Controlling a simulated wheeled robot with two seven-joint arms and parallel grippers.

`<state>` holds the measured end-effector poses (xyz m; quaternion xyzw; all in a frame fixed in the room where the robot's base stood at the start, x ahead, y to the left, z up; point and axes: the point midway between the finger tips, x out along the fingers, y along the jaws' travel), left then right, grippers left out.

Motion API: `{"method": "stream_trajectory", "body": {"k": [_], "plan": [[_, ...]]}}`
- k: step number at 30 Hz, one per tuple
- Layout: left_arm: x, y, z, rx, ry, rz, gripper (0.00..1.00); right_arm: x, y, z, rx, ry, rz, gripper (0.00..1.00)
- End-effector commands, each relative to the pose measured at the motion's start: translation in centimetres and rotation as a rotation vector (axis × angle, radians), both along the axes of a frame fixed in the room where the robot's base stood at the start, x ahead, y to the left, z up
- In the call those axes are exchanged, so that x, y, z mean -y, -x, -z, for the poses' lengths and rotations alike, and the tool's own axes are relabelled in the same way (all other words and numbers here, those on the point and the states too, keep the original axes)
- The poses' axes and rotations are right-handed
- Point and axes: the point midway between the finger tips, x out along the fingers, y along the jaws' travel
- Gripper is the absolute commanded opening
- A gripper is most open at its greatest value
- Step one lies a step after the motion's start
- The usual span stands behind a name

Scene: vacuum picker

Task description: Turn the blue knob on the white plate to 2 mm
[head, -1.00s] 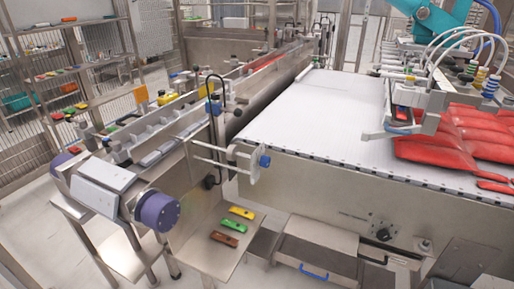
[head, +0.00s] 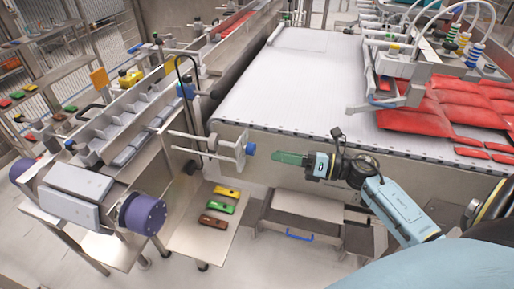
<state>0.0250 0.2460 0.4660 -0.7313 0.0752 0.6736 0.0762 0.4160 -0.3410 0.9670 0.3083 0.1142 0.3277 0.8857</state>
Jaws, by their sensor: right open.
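The blue knob (head: 250,149) sticks out from the right face of the upright white plate (head: 239,151). The plate stands at the end of metal rods, beside the near left corner of the white conveyor. My right gripper (head: 286,158) comes in from the right with its green tip pointing left at the knob. A gap separates the tip from the knob, and nothing shows held. The gripper is open, though its fingers overlap from this side. Any scale marks on the plate are too small to read. My left gripper is out of view.
A metal shelf (head: 188,240) below the plate carries yellow, green and brown blocks (head: 221,207). The white conveyor belt (head: 290,95) lies behind my right gripper, with red bags (head: 440,100) at its right. A purple roller end (head: 142,213) stands at the left.

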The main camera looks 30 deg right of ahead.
Motion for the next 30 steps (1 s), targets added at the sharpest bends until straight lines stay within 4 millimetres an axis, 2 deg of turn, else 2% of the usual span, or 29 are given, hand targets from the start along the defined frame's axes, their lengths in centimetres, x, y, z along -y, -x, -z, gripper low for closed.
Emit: {"method": "stream_trajectory", "body": {"k": [3, 10, 15, 23, 30], "plan": [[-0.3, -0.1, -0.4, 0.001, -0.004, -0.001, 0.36, -1.7, -2.0, -0.2, 0.002, -0.002, 0.001, 0.51], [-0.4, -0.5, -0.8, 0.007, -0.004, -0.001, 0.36, -3.9, -4.7, -0.1, 0.0, -0.004, 0.002, 0.51], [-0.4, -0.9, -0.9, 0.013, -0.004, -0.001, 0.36, -4.6, -5.4, 0.0, -0.002, -0.002, 0.004, 0.51], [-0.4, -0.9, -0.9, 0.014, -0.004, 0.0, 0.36, -4.6, -5.5, 0.1, -0.002, -0.002, 0.003, 0.51], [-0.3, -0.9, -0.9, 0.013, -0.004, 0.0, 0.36, -4.6, -5.5, 0.1, -0.002, -0.002, 0.003, 0.22]]}}
